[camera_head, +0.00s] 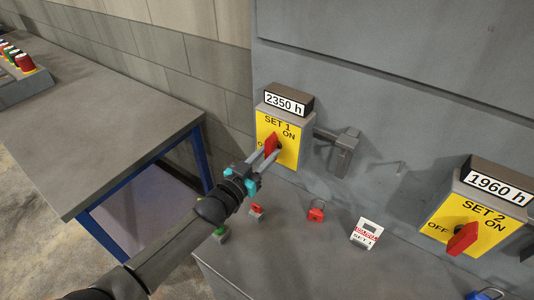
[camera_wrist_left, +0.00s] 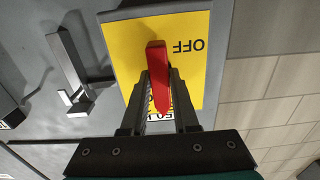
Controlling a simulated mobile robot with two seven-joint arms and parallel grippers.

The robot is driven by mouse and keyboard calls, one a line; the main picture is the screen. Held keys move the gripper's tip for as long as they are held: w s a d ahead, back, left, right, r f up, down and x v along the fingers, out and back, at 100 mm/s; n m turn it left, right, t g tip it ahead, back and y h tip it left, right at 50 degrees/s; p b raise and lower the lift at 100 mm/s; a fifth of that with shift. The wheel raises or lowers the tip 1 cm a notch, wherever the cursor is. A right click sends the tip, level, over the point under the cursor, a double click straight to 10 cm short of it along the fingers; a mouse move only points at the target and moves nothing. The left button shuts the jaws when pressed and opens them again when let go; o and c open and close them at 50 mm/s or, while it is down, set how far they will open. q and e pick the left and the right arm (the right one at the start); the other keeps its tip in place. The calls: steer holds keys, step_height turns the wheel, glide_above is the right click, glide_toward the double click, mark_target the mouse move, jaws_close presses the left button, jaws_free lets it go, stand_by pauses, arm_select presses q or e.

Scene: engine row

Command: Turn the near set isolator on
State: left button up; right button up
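The SET 1 isolator is a yellow-faced box (camera_head: 291,150) with a red handle (camera_head: 271,145), left of centre in the head view. My left gripper (camera_head: 268,157) reaches it from the lower left, with its fingers on both sides of the handle. In the left wrist view the red handle (camera_wrist_left: 157,62) stands between the fingertips (camera_wrist_left: 160,82), which look closed on it. The yellow plate (camera_wrist_left: 127,47) shows OFF upside down; ON is hidden there. The SET 2 isolator (camera_head: 476,222) at the right has a red handle (camera_head: 462,239) pointing lower left. My right gripper is not in view.
A red padlock (camera_head: 316,211), a danger tag (camera_head: 366,234) and small red and green items lie on the grey ledge (camera_head: 290,255). A grey bracket (camera_head: 345,152) juts beside SET 1. A blue-legged table (camera_head: 110,120) stands left.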

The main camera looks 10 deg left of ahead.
arm_select(q)
steer(key=o, duration=0.4)
steer(key=v, duration=1.5)
steer(key=shift+s, duration=0.1)
steer(key=shift+f, duration=0.1)
